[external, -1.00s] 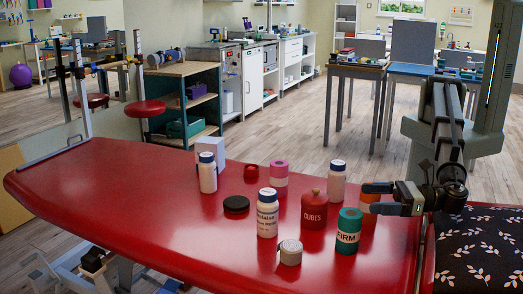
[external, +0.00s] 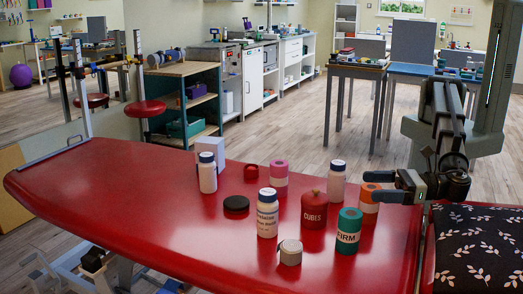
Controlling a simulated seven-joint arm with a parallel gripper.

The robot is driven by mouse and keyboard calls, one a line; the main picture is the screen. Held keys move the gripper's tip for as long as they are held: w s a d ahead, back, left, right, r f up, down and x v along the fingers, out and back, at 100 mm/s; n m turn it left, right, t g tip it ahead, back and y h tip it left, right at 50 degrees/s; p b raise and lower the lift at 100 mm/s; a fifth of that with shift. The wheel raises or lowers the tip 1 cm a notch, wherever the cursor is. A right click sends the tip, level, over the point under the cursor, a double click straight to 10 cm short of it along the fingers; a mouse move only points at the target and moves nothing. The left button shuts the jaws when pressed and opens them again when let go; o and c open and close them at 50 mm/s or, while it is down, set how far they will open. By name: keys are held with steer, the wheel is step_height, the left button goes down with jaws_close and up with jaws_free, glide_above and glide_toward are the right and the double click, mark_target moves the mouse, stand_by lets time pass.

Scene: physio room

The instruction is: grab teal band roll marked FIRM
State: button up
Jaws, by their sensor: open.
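The teal band roll (external: 348,231) stands upright near the right end of the red table, with FIRM on its pale label. My gripper (external: 377,186) is open and empty, its fingers pointing left, behind and to the right of the teal roll, close to an orange roll (external: 369,199). The picture does not show clearly whether the fingers touch the orange roll. The teal roll partly overlaps the orange roll's lower left in this view.
The red table (external: 130,210) also holds a red CUBES jar (external: 313,210) left of the teal roll, white bottles (external: 267,213), a small lidded jar (external: 290,252), a pink roll (external: 279,173) and a black disc (external: 236,204). The table's left half is clear.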

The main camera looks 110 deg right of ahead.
stand_by(0.4)
steer(key=w+d+r+m+g+h, duration=0.1)
steer(key=w+d+r+m+g, duration=0.25)
steer(key=w+d+r, duration=0.35)
steer(key=w+d+r+m+g+h, duration=0.1)
steer(key=w+d+r+m+g, duration=0.25)
steer(key=w+d, duration=0.45)
steer(key=n+g+y, duration=0.4)
steer(key=g+y, duration=0.5)
steer(key=g, duration=0.1)
glide_toward(351, 213)
step_height(351, 213, down, 12)
steer(key=shift+s+a+f, duration=0.1)
steer(key=shift+s+f, duration=0.05)
